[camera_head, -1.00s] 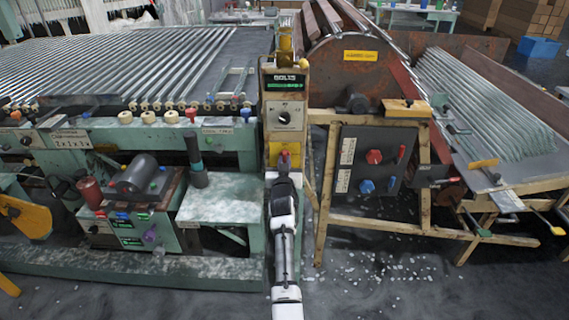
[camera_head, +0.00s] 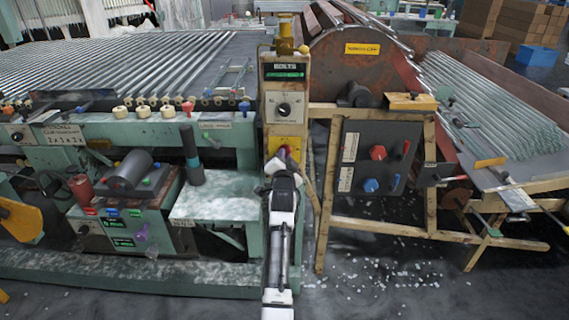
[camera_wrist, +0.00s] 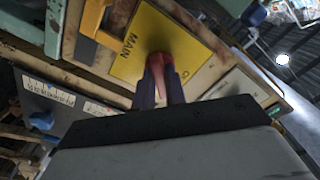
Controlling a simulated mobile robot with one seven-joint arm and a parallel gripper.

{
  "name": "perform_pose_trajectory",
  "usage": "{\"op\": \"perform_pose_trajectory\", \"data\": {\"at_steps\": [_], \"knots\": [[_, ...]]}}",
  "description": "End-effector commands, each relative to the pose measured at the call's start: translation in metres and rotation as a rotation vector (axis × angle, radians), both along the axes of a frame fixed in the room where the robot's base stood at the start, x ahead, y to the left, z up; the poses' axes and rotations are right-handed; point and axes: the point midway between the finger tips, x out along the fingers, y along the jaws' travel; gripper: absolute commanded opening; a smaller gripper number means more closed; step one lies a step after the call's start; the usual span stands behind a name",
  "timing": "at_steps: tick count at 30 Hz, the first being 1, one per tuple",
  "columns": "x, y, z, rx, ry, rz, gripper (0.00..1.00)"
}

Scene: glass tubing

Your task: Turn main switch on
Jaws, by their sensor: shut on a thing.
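The main switch is a red handle (camera_wrist: 159,66) on a yellow plate (camera_wrist: 140,38) lettered "MAIN" in the wrist view. In the head view the yellow plate (camera_head: 286,145) is low on the upright control column, and the handle's red top (camera_head: 285,151) shows above my gripper. My gripper (camera_wrist: 161,85) is shut on the red handle, with its dark fingers on either side. In the head view my gripper (camera_head: 284,166) reaches up to the plate from below. The fingers partly hide the handle, so its exact turn angle is hard to tell.
The control column (camera_head: 264,110) carries a lit "VOLTS" display (camera_head: 284,72) and a dial (camera_head: 284,109). A dark panel (camera_head: 374,157) with red and blue knobs is to the right, on a wooden frame (camera_head: 375,227). A green machine bench (camera_head: 215,208) stands left. Glass bits litter the floor.

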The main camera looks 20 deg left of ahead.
Motion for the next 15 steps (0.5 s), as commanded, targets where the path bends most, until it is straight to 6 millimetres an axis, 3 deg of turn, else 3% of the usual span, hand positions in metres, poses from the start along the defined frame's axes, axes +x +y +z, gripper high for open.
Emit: {"op": "perform_pose_trajectory", "data": {"at_steps": [15], "knots": [[-0.0003,0.0011,-0.0006,0.463,0.133,0.002,0.00]]}}
